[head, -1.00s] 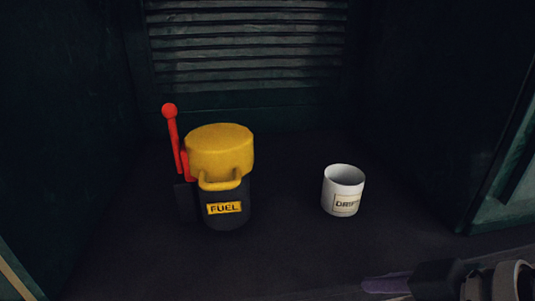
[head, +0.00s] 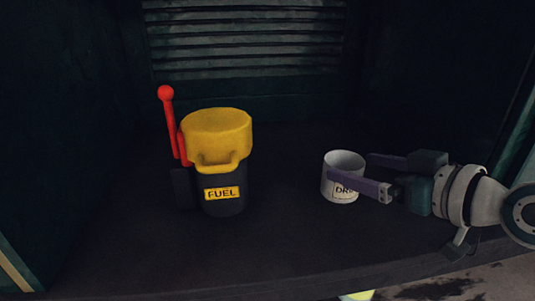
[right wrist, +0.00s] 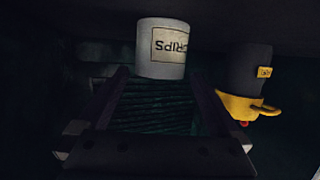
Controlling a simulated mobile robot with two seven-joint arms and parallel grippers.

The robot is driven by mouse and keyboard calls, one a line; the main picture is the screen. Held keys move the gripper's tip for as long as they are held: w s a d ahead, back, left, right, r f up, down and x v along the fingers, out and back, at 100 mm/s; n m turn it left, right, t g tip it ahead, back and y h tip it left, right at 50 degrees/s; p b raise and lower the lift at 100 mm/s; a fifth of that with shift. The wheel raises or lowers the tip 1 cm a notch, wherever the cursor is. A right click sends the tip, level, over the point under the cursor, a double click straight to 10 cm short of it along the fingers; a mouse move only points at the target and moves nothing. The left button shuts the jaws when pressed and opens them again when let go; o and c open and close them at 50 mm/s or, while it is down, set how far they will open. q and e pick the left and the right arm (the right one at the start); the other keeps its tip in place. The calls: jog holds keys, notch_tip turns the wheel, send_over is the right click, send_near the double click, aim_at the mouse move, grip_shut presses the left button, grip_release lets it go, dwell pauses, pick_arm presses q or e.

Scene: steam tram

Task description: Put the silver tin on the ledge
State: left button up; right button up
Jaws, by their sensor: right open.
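The silver tin (head: 343,160), pale and open-topped with a "DRIPS" label, stands upright on the dark compartment floor. My right gripper (head: 349,168) comes in from the right, open, with one finger across the tin's front and the other at its far right side. In the right wrist view the picture is inverted, and the tin (right wrist: 162,50) shows between and beyond the two fingertips. I cannot tell whether either finger touches it. I cannot identify a separate ledge. My left gripper is not in view.
A black fuel can (head: 222,180) with a yellow top stands left of the tin, beside a red-knobbed lever (head: 168,120). Slatted louvres (head: 245,45) form the back wall. Dark walls close both sides. The floor between can and tin is clear.

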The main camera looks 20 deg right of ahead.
aim_at(332, 160)
jog(key=b+x, duration=0.1)
jog(key=x, duration=0.3)
jog(key=shift+w+f, duration=0.1)
jog(key=shift+c, duration=0.2)
jog(key=c, duration=1.4)
